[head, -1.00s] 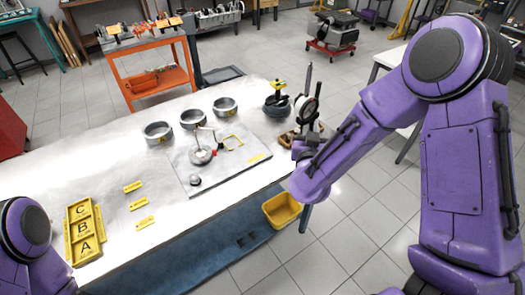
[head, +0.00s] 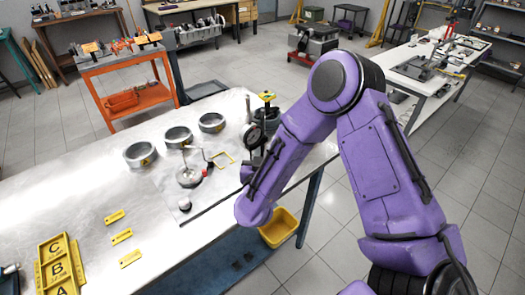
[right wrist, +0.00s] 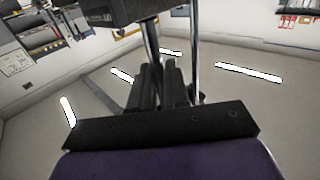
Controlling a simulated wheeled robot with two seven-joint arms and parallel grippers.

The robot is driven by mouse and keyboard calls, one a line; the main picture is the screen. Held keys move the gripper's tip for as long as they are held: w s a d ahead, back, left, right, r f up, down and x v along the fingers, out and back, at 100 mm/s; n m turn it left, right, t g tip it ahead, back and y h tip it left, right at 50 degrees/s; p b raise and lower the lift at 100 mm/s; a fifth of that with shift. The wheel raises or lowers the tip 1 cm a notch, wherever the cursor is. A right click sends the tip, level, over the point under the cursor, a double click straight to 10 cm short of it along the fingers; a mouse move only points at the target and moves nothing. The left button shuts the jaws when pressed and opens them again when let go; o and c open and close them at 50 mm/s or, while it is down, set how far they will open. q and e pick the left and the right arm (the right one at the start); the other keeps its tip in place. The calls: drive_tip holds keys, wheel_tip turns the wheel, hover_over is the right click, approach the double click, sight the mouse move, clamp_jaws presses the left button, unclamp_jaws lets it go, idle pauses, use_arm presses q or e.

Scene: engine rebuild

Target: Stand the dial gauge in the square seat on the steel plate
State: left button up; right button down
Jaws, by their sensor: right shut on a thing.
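The dial gauge (head: 252,137), with a round dark-rimmed face on a dark stand, is at the right end of the bench in the head view. My right gripper (head: 250,168) is shut on it, mostly hidden behind my own forearm. The right wrist view shows the gripper's dark fingers (right wrist: 165,85) close together under a dark block with bright posts. I cannot tell the gauge's height above the plate. My left gripper is out of view.
A round metal part (head: 190,176) with a thin arm sits on the plate, close to the seat. Several metal rings, including one lettered A (head: 140,154), stand behind it. A dark part with a yellow top (head: 267,110) stands behind the gauge. A yellow bin (head: 279,228) is below the bench edge.

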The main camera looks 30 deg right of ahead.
drive_tip(key=f+b, duration=0.3)
drive_tip(key=f, duration=0.1)
drive_tip(key=shift+w+a, duration=0.3)
drive_tip(key=shift+w, duration=0.15)
drive_tip(key=shift+r, duration=0.2)
drive_tip(key=c, duration=1.5)
unclamp_jaws()
drive_tip(key=shift+s+f, duration=0.2)
drive_tip(key=shift+f, duration=0.05)
drive_tip(key=o, duration=0.4)
drive_tip(key=shift+r, duration=0.1)
